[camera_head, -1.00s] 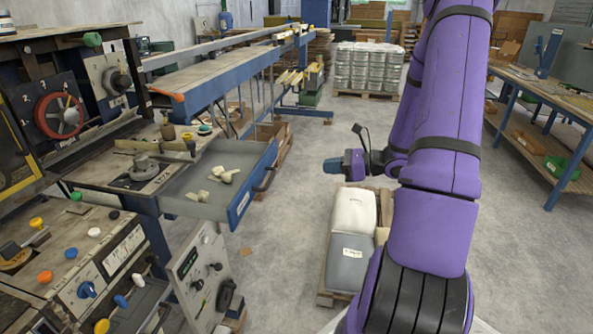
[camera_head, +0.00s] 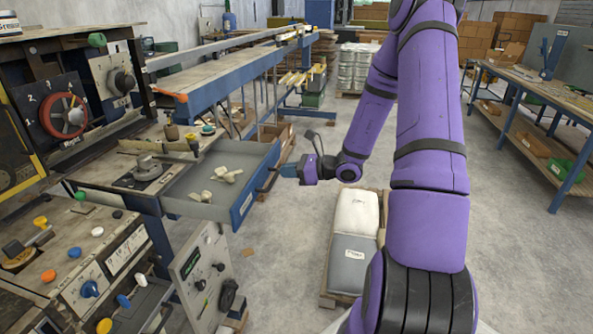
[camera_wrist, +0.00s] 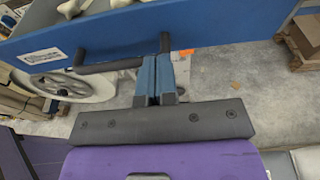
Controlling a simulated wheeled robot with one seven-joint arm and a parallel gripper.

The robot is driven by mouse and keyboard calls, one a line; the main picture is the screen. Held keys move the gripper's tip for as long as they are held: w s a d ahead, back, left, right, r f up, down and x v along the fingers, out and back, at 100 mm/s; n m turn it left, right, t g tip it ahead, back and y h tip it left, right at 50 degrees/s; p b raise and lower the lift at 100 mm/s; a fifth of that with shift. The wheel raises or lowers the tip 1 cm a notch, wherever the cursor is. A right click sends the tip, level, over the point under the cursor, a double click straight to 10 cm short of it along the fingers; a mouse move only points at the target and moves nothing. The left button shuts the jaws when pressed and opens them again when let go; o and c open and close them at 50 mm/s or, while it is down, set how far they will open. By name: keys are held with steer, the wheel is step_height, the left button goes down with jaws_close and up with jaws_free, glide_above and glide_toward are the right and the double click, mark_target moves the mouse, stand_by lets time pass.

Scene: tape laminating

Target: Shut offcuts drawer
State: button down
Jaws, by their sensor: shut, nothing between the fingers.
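The offcuts drawer (camera_head: 205,210) stands pulled out from the machine bench, with several pale offcuts (camera_head: 222,174) inside. Its blue front (camera_head: 242,204) carries a white label and a dark bar handle (camera_head: 267,179). In the wrist view the blue front (camera_wrist: 210,28) and the handle (camera_wrist: 110,67) lie just ahead of the fingers. My gripper (camera_head: 284,171) is at the drawer's front, close to the handle's far end. In the wrist view my gripper (camera_wrist: 157,62) is shut with its fingers together and empty, beside the handle's right end. I cannot tell whether it touches.
A control panel with knobs (camera_head: 70,260) stands below and left of the drawer. A pallet with white and grey sacks (camera_head: 352,240) is on the floor to the right. A workbench (camera_head: 540,100) stands along the right side.

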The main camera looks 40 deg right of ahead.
steer(key=shift+w, duration=0.1)
stand_by(0.3)
glide_toward(223, 161)
steer(key=a, duration=0.2)
steer(key=w+a, duration=0.1)
steer(key=a, duration=0.2)
steer(key=w+a, duration=0.1)
steer(key=a, duration=0.2)
steer(key=shift+r, duration=0.35)
steer(key=shift+w+a+r, duration=0.1)
steer(key=shift+a, duration=0.05)
steer(key=shift+r, duration=0.15)
